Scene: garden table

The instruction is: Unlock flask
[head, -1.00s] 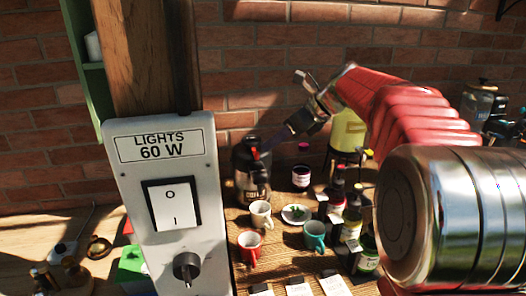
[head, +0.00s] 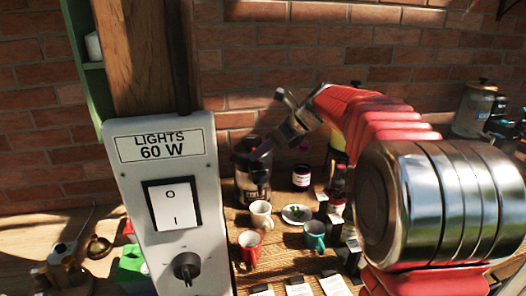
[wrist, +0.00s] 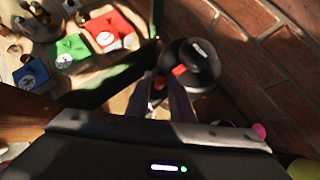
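The flask (head: 246,186) is dark, stands upright at the back of the table against the brick wall, and is partly covered by my gripper (head: 262,153). In the wrist view its round black top (wrist: 202,62) shows with a small red part (wrist: 179,70) on the near side. My gripper's two dark fingers (wrist: 160,108) point at the near side of the flask top, with a light gap between them. Nothing clearly sits between the fingers. Whether a fingertip touches the red part I cannot tell.
A cream mug (head: 260,216), a red mug (head: 249,248) and a teal mug (head: 315,236) stand in front of the flask. A small plate (head: 297,214) and a dark jar (head: 301,176) are to its right. A light-switch panel (head: 140,200) blocks the left.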

